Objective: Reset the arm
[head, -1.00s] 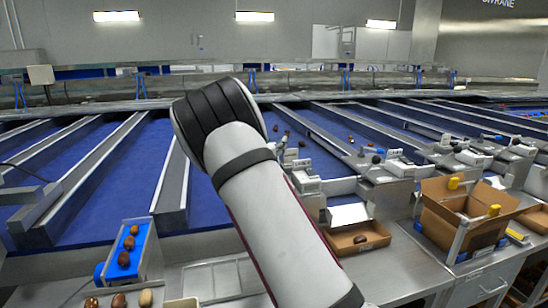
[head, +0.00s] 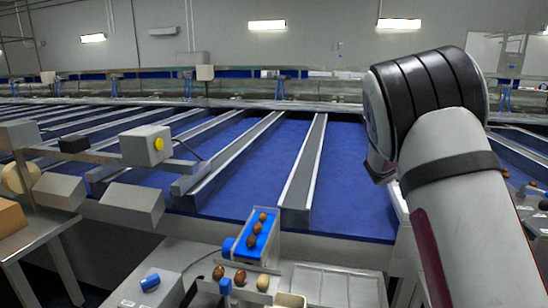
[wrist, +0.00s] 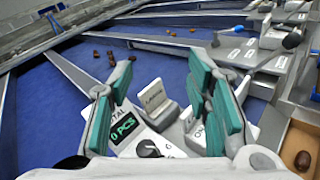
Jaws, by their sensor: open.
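My arm (head: 455,170) rises along the right side of the head view, bent at a black-banded joint. The rest of the arm and the gripper are hidden behind it or out of that view. In the wrist view my gripper (wrist: 161,75) shows its two teal-padded fingers spread apart, with nothing between them. Behind the fingers is a counter unit (wrist: 135,135) with a lit display reading PCS. I cannot tell how far the fingers are from it.
Blue sorting lanes (head: 255,180) with metal dividers fill the middle. A blue chute (head: 252,237) holding several dates stands at the front. Boxy equipment (head: 145,146) is at left. In the wrist view, an open carton (wrist: 302,140) with a date lies at right.

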